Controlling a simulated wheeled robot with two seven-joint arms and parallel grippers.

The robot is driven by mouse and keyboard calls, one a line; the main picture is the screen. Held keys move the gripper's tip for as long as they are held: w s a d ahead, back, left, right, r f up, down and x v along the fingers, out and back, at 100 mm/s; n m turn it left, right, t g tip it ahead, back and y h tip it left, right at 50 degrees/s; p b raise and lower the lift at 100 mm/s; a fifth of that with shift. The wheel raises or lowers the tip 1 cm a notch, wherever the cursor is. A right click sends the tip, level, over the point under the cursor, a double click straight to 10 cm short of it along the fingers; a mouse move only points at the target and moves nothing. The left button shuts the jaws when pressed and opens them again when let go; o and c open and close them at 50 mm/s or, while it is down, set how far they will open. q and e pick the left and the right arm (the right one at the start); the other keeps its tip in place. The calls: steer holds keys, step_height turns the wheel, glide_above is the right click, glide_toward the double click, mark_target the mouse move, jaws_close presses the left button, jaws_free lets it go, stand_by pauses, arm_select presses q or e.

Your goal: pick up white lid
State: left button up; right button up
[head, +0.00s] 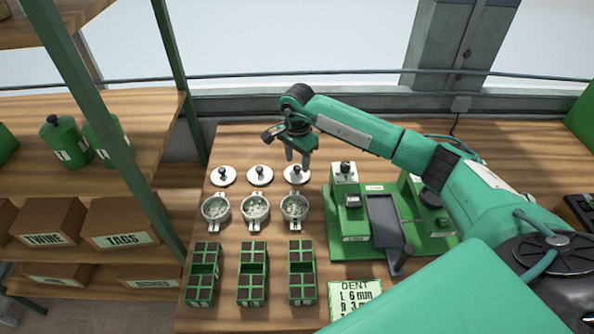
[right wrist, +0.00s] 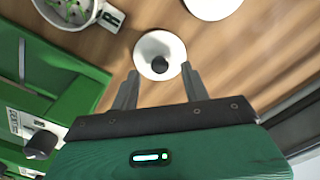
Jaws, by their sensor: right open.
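Three round white lids with dark knobs lie in a row on the wooden table: a left lid (head: 223,178), a middle lid (head: 260,178) and a right lid (head: 297,176). My right gripper (head: 298,163) is open and empty, pointing down just above the right lid. In the right wrist view, this lid (right wrist: 150,45) has its dark knob (right wrist: 160,65) between the open fingertips (right wrist: 160,73), apart from both. Part of another white lid (right wrist: 212,4) shows at the top edge. My left gripper is not in view.
Several metal pots (head: 215,209) with pale green contents stand in front of the lids. Dark-celled green seed trays (head: 252,258) are nearer. A green seeder machine (head: 420,242) stands right of the lids. Shelving with boxes (head: 120,222) is at left.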

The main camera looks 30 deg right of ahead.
mark_target(297, 172)
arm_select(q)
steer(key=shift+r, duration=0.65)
arm_select(e)
steer(key=shift+f, duration=1.45)
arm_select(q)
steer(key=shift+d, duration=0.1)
arm_select(e)
steer(key=shift+c, duration=0.5)
jaws_close()
